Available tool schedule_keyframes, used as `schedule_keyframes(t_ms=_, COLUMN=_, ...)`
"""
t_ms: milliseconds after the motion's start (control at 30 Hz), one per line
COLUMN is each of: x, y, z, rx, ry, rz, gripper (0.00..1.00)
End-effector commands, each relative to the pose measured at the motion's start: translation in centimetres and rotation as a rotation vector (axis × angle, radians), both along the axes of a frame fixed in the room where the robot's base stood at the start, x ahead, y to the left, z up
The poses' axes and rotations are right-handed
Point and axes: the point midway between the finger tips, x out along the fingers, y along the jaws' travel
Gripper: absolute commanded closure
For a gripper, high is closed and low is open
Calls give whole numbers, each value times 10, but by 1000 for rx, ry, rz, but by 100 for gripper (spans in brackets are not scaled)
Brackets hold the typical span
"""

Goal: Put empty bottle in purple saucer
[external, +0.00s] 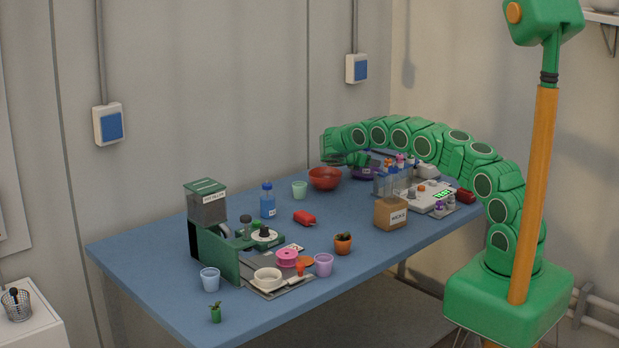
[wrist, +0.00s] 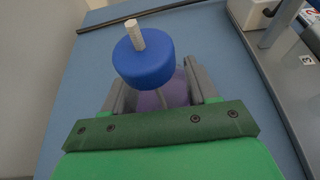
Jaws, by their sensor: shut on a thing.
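My gripper (wrist: 158,88) is shut on the empty bottle (wrist: 143,60), which has a blue cap and a white nozzle. Its body looks clear and is mostly hidden below the cap. The purple saucer (wrist: 172,95) shows below and behind the bottle between the fingers; whether the bottle touches it I cannot tell. In the external view my gripper (external: 345,159) is at the far end of the table, right by the purple saucer (external: 366,173), which is partly covered by my arm. The held bottle is hard to make out there.
A red bowl (external: 325,179) stands just left of the purple saucer.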

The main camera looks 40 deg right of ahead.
Motion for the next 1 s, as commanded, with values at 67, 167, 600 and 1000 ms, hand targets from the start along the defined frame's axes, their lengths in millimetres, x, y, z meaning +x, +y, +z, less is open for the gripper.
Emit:
schedule_keyframes(t_ms=67, x=0, y=0, z=0, rx=0, ry=0, rz=0, gripper=71)
schedule_keyframes(t_ms=167, x=0, y=0, z=0, rx=0, ry=0, rz=0, gripper=71)
schedule_keyframes(t_ms=600, x=0, y=0, z=-2, rx=0, ry=0, rz=0, gripper=17)
schedule_keyframes(t_ms=1000, x=0, y=24, z=11, rx=-1, ry=0, rz=1, gripper=17)
